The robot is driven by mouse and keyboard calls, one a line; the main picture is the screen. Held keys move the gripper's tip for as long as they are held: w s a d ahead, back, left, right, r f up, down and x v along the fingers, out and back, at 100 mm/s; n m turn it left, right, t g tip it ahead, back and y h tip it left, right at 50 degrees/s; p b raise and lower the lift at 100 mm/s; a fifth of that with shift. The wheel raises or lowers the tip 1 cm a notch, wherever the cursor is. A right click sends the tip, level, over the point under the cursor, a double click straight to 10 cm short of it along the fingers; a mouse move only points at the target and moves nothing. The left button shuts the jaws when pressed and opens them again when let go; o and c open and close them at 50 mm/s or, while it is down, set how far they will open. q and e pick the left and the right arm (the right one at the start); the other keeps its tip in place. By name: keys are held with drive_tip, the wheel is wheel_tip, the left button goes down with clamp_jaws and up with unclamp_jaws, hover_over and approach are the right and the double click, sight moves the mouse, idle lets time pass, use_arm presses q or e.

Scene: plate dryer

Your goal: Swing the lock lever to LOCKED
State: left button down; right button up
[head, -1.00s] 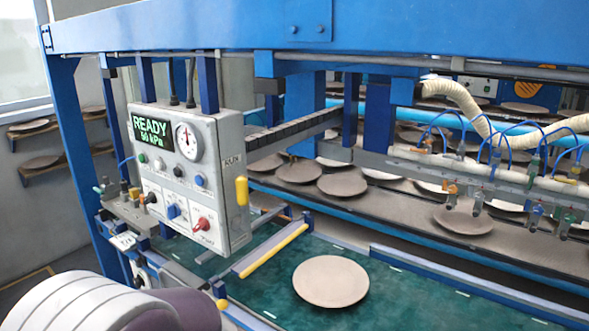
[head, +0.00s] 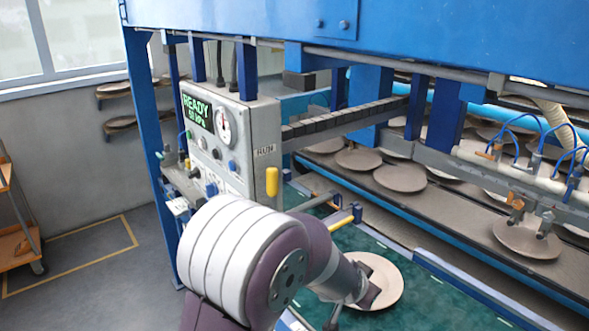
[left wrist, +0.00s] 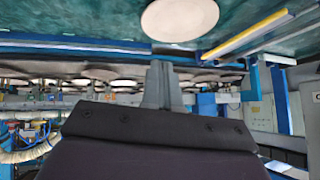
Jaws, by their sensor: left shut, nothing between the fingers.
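The lock lever (head: 272,181) is a short yellow handle hanging upright on the right side of the grey control box (head: 262,130). A label that seems to read RUN is above it. The box's display reads READY. My left arm crosses in front of the box's lower part in the head view, hiding its lower knobs. Its hand is beyond the lever to the lower right, over the plate, apart from the lever. In the left wrist view my left gripper (left wrist: 160,70) is shut and empty, its fingertips near the plate in the picture. My right gripper is not in view.
A round beige plate (head: 384,282) lies on the green bed (head: 420,300), partly hidden by my arm. A yellow bar (head: 307,238) lies between the box and the plate. Blue frame posts (head: 150,150) and a beam (head: 420,40) surround the box. Open floor is at left.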

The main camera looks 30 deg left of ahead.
use_arm(q)
drive_tip(key=w+a+r+t+y+p, duration=0.3)
drive_tip(key=w+r+t+y+p, duration=0.35)
drive_tip(key=w+r, duration=0.85)
drive_tip(key=a+r+g+y+p, duration=0.2)
drive_tip(key=a+r+g+y, duration=0.15)
drive_tip(key=y, duration=0.35)
drive_tip(key=s+n+g+y+p, duration=0.2)
drive_tip(key=s+g+y, duration=0.3)
drive_tip(key=g, duration=0.5)
drive_tip(key=shift+s+f+n, duration=0.3)
drive_tip(key=shift+s+f, duration=0.1)
drive_tip(key=shift+s, duration=0.85)
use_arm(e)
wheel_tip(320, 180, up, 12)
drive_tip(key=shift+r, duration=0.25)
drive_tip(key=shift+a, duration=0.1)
